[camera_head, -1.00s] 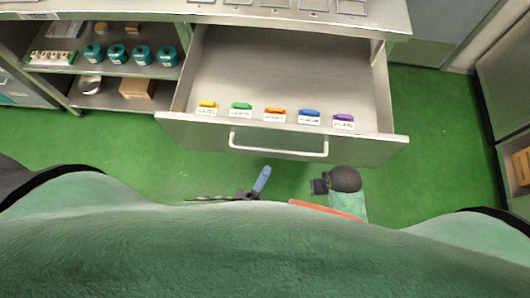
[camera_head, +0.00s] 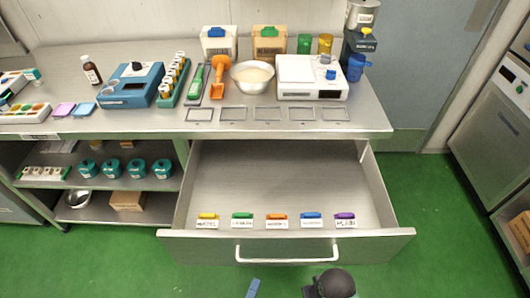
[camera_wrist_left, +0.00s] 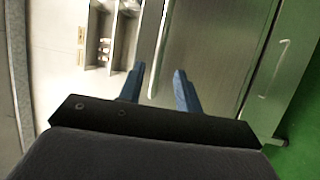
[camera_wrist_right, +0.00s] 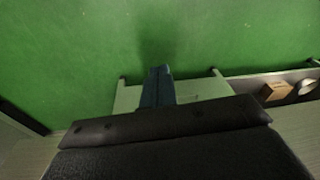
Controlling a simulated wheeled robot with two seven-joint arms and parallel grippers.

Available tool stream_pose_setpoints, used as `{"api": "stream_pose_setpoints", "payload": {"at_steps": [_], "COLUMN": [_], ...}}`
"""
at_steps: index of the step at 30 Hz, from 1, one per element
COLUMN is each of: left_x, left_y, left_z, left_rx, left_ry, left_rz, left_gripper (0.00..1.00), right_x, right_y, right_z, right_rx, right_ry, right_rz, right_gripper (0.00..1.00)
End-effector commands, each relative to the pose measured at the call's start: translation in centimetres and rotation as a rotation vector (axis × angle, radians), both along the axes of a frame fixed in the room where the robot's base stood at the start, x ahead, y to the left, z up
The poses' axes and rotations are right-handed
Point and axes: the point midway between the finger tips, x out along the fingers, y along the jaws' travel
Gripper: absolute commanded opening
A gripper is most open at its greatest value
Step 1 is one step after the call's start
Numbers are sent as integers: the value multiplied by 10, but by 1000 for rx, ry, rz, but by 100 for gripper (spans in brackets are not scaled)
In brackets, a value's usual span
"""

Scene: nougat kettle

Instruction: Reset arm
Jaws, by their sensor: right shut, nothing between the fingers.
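The open drawer (camera_head: 285,180) under the counter holds a row of coloured clips with white labels along its front. A dark rounded part of my arm shows at the bottom of the head view.
Teal jars (camera_head: 137,168) stand on the shelf at left. Green floor (camera_head: 445,215) is free at right.

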Motion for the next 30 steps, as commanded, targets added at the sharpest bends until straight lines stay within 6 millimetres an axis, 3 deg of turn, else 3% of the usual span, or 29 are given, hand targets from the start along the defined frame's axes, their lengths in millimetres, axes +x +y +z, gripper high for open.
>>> {"api": "stream_pose_setpoints", "payload": {"at_steps": [17, 23, 30], "left_x": [18, 29, 47], "left_y": [-21, -32, -38], "left_z": [-8, -18, -43], "left_rx": [185, 330, 595], "left_ry": [-6, -1, 34], "left_rz": [-103, -171, -283], "left_gripper": [34, 34, 34], "right_x": [-1, 0, 0], "right_y": [-9, -5, -3], "right_z": [-2, -1, 0], "right_rx": [-18, -10, -6], "right_ry": [0, 0, 0], "right_rz": [10, 7, 3], "right_gripper": [0, 0, 0]}}
